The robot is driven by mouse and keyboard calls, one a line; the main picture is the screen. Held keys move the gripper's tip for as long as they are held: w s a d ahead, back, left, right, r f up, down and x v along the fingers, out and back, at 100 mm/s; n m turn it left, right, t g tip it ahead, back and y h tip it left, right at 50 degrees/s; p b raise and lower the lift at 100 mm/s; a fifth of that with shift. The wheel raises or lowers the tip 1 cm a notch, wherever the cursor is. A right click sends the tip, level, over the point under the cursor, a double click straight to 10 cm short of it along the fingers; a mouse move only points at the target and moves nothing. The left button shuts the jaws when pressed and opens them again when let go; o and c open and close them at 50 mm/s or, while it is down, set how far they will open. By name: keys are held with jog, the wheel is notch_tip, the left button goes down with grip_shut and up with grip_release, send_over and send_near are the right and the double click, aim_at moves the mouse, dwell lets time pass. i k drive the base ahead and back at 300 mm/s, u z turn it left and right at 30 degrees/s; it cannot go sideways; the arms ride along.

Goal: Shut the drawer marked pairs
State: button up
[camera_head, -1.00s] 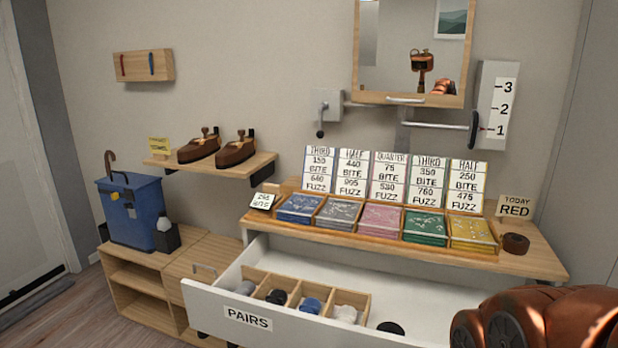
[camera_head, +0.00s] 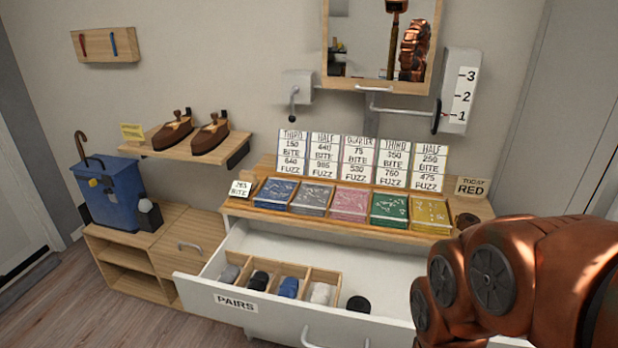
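The white drawer (camera_head: 276,311) with the label PAIRS (camera_head: 237,303) stands pulled open under the wooden top. A wooden divider (camera_head: 333,285) inside it holds several rolled bundles in grey, black, blue and white. A black round item (camera_head: 358,304) lies to the right of the divider. A pale bar handle (camera_head: 335,340) shows on the drawer front at the bottom edge. My copper arm covers the right part of the drawer. My gripper's fingers are not in view.
Above the drawer, the wooden top (camera_head: 465,206) bears several coloured packs and price cards. A blue bin (camera_head: 112,200) stands on a low wooden cabinet (camera_head: 150,240) at left. A shelf (camera_head: 205,147) holds two brown shoe-shaped objects. Wooden floor (camera_head: 95,310) is clear at front left.

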aim_at(384, 272)
jog(key=z, duration=0.15)
jog(key=k, duration=0.7)
jog(key=u, duration=1.4)
jog(key=i, duration=0.5)
jog(key=u, duration=0.1)
